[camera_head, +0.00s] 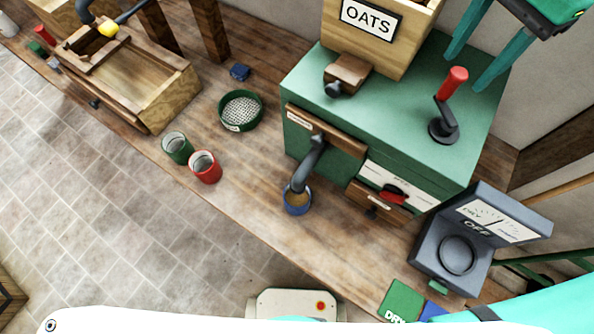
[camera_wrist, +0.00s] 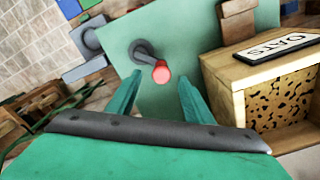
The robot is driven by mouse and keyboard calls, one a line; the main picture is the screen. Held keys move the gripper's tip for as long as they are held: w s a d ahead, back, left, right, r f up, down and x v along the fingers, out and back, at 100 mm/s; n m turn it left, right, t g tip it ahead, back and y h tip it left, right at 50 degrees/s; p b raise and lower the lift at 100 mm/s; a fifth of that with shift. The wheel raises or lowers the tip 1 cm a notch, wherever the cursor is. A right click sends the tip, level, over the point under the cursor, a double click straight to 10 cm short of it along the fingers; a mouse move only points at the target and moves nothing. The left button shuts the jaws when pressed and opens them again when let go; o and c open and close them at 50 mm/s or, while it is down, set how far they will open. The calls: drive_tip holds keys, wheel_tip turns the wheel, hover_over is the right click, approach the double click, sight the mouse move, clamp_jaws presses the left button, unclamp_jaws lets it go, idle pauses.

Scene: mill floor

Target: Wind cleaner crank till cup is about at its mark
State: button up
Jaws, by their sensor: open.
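The cleaner (camera_head: 400,105) is a green box on the bench with a dark crank (camera_head: 443,128) on its top. The crank's red knob (camera_head: 453,84) stands up at the far right of the top. My gripper (camera_head: 467,73) is open above the knob, its teal fingers pointing down towards it. In the wrist view the knob (camera_wrist: 161,72) shows between the fingertips, and I cannot tell whether they touch it.
A wooden OATS hopper (camera_head: 400,50) rises beside the crank. A dark dial meter (camera_head: 475,240) stands right of the cleaner. Green (camera_head: 176,148) and red (camera_head: 205,167) cups and a round sieve (camera_head: 241,111) stand to the left. The bench front is clear.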

drive_tip(key=shift+w+r, duration=0.1)
drive_tip(key=shift+r, duration=2.5)
drive_tip(key=shift+s+r, duration=0.2)
drive_tip(key=shift+r, duration=0.25)
drive_tip(key=shift+w, duration=0.1)
